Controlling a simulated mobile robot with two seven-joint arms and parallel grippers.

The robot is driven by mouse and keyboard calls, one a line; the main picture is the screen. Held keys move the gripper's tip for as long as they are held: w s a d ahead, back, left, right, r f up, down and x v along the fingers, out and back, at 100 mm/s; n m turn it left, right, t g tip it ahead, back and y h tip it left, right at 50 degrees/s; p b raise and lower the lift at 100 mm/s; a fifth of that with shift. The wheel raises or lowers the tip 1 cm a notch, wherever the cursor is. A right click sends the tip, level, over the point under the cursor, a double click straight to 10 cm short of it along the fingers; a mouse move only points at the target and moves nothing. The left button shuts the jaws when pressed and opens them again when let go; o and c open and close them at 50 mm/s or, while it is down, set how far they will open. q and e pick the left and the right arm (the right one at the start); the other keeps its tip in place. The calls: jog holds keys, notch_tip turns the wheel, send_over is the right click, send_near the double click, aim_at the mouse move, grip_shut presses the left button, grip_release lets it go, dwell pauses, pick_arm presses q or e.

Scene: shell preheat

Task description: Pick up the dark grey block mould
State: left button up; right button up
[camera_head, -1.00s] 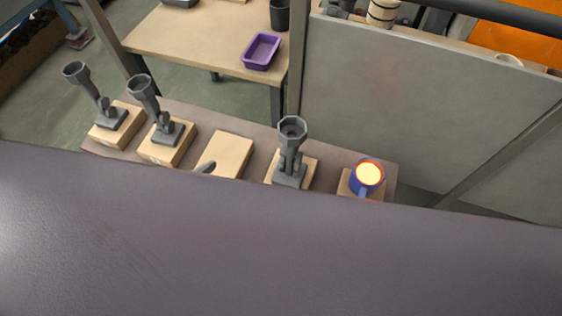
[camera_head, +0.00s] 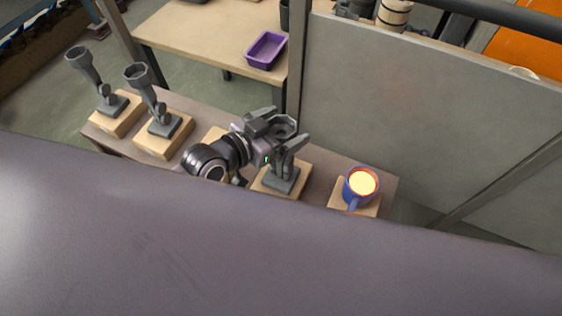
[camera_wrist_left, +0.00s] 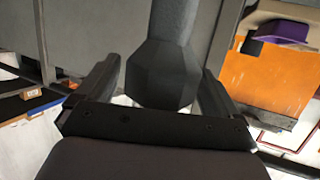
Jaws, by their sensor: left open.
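A dark grey block mould (camera_head: 282,180) stands upright on a wooden block, right of centre in the head view. It has a flat foot, a stem and a flared cup on top. My left gripper (camera_head: 284,128) is at its cup, coming in from the left, and partly covers it. In the left wrist view the mould (camera_wrist_left: 162,72) lies between the two spread fingers of my left gripper (camera_wrist_left: 158,85), with gaps visible at both sides. The gripper is open. My right gripper is not in view.
Two similar dark grey moulds (camera_head: 165,124) (camera_head: 112,103) stand on wooden blocks to the left. A blue mug (camera_head: 350,191) with glowing contents stands on a block to the right. A grey panel (camera_head: 400,110) rises behind. A purple tray (camera_head: 266,51) sits on the far table.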

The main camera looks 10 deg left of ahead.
pick_arm(q)
jog(key=shift+w+d+f, duration=0.25)
jog(key=shift+w+d, duration=0.1)
jog(key=shift+w, duration=0.25)
jog(key=shift+c, duration=0.3)
jog(key=c, duration=1.5)
jog(key=shift+r, duration=0.1)
grip_shut()
